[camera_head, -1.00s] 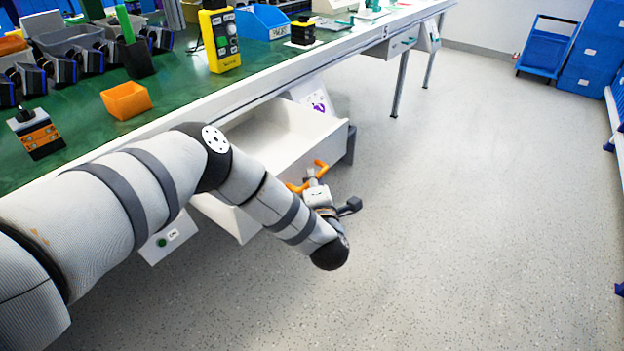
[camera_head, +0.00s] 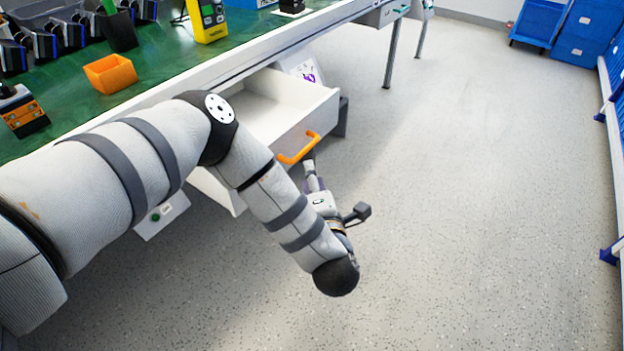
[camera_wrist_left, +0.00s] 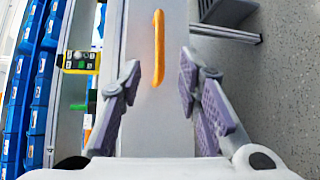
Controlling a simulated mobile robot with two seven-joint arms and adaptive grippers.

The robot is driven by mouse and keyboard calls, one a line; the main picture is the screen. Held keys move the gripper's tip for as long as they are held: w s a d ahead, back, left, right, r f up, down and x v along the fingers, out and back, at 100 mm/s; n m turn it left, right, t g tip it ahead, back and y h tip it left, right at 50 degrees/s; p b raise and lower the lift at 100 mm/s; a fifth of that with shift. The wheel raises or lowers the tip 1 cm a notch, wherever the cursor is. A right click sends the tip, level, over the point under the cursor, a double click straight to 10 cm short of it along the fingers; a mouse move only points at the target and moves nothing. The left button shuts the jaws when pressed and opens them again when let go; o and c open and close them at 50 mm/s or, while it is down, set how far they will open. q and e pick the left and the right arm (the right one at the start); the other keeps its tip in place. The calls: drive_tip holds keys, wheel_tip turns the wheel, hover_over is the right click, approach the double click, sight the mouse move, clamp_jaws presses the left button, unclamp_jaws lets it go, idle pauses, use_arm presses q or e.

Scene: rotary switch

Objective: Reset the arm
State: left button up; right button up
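My left arm comes in from the left of the head view and bends down over the floor in front of the bench. My left gripper (camera_head: 311,172) is close to an open white drawer (camera_head: 318,103) and its orange handle (camera_head: 298,148). In the left wrist view the two fingers of my left gripper (camera_wrist_left: 155,95) are spread apart. The orange handle (camera_wrist_left: 158,48) shows ahead, between and beyond the fingertips, with nothing between the pads. My right gripper is not in any view.
The green-topped bench (camera_head: 165,70) holds an orange bin (camera_head: 110,75), a yellow control box (camera_head: 207,20) and a small black-and-orange device (camera_head: 24,112). Blue crates (camera_head: 583,32) and a blue cart (camera_head: 537,25) stand at the back right. The floor to the right is clear.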

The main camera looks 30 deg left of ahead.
use_arm(q)
drive_tip(key=shift+s+d+r, duration=0.15)
drive_tip(key=shift+s+d, duration=0.2)
drive_tip(key=shift+s, duration=0.05)
